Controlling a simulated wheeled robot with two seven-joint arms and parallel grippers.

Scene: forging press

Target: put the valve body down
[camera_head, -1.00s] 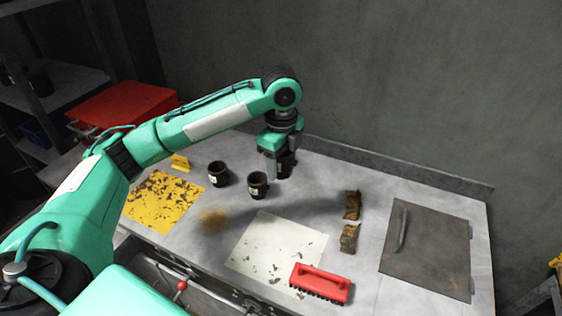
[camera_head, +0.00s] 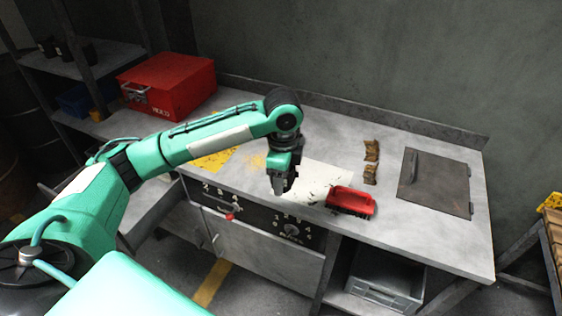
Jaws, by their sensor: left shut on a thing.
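My left gripper (camera_head: 281,190) points down at the front left part of the white worn mat (camera_head: 328,178) on the bench. It is shut on a small dark thing, mostly hidden by the fingers; I take it to be the valve body, but its shape is not clear. I cannot tell whether it touches the mat or hangs just above it. My right gripper is not in view.
A red brush (camera_head: 352,201) lies on the mat's right side. Two rusty brown pieces (camera_head: 371,150) (camera_head: 370,175) and a dark plate with a handle (camera_head: 440,186) lie further right. A grey bin (camera_head: 385,283) stands below.

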